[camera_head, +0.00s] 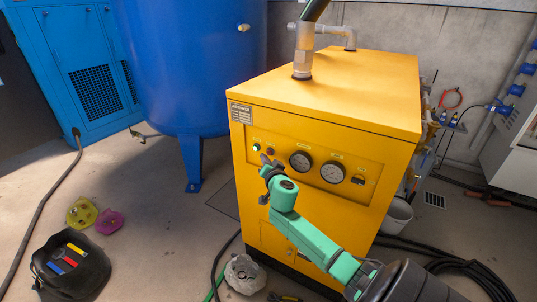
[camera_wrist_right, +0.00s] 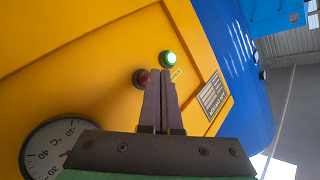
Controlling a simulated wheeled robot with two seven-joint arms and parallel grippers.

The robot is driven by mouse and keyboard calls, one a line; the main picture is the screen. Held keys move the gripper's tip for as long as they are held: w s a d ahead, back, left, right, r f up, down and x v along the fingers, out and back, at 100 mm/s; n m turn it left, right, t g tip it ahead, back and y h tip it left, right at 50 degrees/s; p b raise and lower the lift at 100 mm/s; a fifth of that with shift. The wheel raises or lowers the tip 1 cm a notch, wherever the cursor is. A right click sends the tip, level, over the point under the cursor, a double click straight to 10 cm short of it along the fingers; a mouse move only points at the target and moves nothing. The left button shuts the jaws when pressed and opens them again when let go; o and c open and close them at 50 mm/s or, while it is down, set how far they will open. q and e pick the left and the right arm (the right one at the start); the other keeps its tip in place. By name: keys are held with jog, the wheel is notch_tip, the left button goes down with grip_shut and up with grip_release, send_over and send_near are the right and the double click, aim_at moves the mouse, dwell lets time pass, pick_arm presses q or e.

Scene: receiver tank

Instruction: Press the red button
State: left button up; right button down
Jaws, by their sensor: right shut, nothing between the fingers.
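The red button (camera_wrist_right: 140,77) is on the front panel of the yellow cabinet (camera_head: 330,90). In the right wrist view it shows just left of my fingertips and is partly hidden behind them. In the head view the red button (camera_head: 270,151) is a small spot just above my gripper. My right gripper (camera_head: 264,158) is shut and empty, in front of the panel; its fingers (camera_wrist_right: 160,72) point toward the panel near the button. I cannot tell whether they touch it. A lit green button (camera_wrist_right: 168,58) sits beside the red one. My left gripper is not in view.
Two round gauges (camera_head: 316,166) and a black switch (camera_head: 358,180) lie right of the buttons. A blue tank (camera_head: 195,65) stands at left.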

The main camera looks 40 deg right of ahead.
jog(key=shift+d, duration=0.15)
jog(key=shift+w+d, duration=0.15)
jog(key=shift+d, duration=0.15)
jog(key=shift+w+d+b, duration=0.1)
jog(key=shift+d+b, duration=0.2)
jog(key=shift+d, duration=0.15)
dwell(0.8)
jog(key=shift+a, duration=0.1)
jog(key=shift+s+a, duration=0.25)
jog(key=shift+a, duration=0.5)
jog(key=a, duration=0.1)
jog(key=s+a, duration=0.1)
jog(key=a, duration=0.2)
jog(key=shift+s+a, duration=0.25)
jog(key=shift+a, duration=0.15)
